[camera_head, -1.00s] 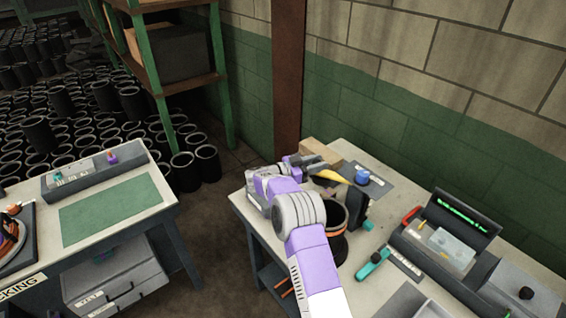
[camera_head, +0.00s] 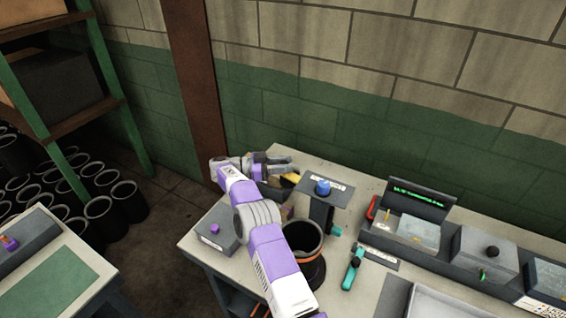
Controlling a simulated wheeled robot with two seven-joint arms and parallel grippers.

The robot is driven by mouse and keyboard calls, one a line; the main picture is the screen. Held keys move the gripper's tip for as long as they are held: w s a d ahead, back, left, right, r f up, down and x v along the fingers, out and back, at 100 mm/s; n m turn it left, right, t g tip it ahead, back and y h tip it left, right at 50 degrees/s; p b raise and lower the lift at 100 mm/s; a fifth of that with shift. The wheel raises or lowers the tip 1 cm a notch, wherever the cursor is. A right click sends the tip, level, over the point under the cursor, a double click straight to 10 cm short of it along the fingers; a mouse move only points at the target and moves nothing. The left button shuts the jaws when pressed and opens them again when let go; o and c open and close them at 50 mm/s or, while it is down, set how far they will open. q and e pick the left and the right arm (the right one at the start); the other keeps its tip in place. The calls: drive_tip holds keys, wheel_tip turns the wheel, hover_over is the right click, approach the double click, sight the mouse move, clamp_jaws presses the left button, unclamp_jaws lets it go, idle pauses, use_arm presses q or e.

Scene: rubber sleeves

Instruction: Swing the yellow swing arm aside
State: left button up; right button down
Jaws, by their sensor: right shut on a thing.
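The yellow swing arm (camera_head: 291,177) shows only as a short piece at the fingers of my right gripper (camera_head: 284,167), at the back of the right-hand workbench. The gripper is shut on it; the fingers and my purple and white arm hide most of the rest. My left gripper is not in view.
A teal-handled tool (camera_head: 353,268) lies right of the sleeve. A case with a green display (camera_head: 418,198) and a grey box (camera_head: 485,252) stand further right. The block wall is close behind.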

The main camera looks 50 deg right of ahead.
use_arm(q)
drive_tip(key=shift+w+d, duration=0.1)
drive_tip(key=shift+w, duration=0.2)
use_arm(e)
drive_tip(key=shift+f+g, duration=0.1)
drive_tip(key=shift+g, duration=0.2)
drive_tip(key=c, duration=0.9)
unclamp_jaws()
drive_tip(key=shift+s+d, duration=0.1)
drive_tip(key=shift+o, duration=0.2)
